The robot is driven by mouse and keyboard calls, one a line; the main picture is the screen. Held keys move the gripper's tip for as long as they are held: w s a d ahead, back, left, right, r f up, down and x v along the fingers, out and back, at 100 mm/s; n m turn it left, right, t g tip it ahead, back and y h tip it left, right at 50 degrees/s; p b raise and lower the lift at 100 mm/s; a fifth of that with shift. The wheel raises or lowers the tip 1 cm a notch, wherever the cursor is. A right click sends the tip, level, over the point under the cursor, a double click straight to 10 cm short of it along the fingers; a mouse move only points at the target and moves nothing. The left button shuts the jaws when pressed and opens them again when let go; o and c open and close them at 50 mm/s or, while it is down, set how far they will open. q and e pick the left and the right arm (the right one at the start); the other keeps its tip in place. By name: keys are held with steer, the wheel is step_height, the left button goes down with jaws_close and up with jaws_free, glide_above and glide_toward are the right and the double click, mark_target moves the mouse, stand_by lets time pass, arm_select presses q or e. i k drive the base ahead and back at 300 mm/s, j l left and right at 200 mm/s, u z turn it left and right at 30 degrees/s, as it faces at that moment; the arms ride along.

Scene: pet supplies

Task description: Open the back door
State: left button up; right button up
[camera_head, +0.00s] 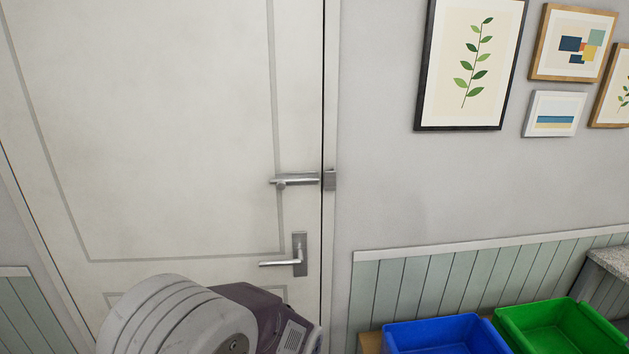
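The white panelled back door (170,120) fills the left half of the head view and stands in its frame, with a thin dark line along its right edge. A silver lever handle (283,258) sits low near that edge, its lever level and pointing left. Above it a silver latch (296,181) lies level on the door, its right end close to a metal catch (330,180) on the frame. I cannot tell whether the latch is engaged. Part of my arm covers the bottom of the door, below the handle. Neither gripper shows.
Right of the door is a grey wall with several framed pictures (470,65) above pale green panelling (440,290). A blue bin (445,335) and a green bin (555,325) stand at the lower right. A speckled counter edge (610,260) is at the far right.

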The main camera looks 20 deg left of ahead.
mark_target(140, 140)
steer(key=u, duration=1.9)
